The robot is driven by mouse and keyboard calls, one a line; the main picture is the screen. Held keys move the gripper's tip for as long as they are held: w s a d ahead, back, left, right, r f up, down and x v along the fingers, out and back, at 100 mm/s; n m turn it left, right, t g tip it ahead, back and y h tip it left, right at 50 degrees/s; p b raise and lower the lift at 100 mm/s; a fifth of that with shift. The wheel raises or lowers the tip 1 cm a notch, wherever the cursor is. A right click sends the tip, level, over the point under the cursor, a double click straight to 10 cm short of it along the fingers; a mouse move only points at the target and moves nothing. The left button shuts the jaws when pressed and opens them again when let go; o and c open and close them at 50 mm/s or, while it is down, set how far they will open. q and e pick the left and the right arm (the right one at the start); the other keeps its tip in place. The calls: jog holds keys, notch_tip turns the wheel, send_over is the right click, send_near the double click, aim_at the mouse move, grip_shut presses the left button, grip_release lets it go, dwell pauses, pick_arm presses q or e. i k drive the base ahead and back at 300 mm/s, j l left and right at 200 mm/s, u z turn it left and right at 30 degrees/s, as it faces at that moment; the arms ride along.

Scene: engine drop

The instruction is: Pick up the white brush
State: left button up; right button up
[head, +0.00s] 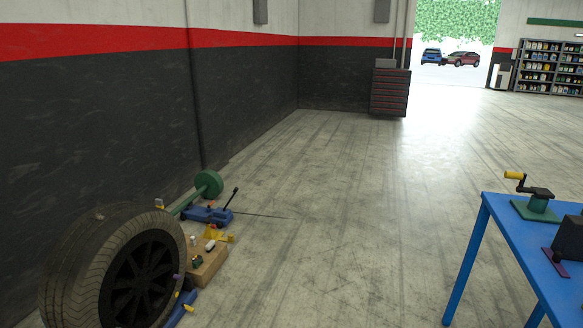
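No white brush can be made out for certain. A small white object (210,245) lies on top of a wooden box (211,268) on the floor at the lower left. It is too small to tell whether it is the brush. Neither of my grippers is in view.
A large tyre (68,262) stands left of the box. A blue jack (207,215) and a green barbell-like part (208,184) lie behind it. A blue table (510,235) with a green vise-like tool (537,207) stands at the right. The middle floor is clear.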

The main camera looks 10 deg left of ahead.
aim_at(210, 245)
jog(key=i+j+z, duration=0.2)
jog(key=i, duration=2.1)
jog(key=l, duration=0.1)
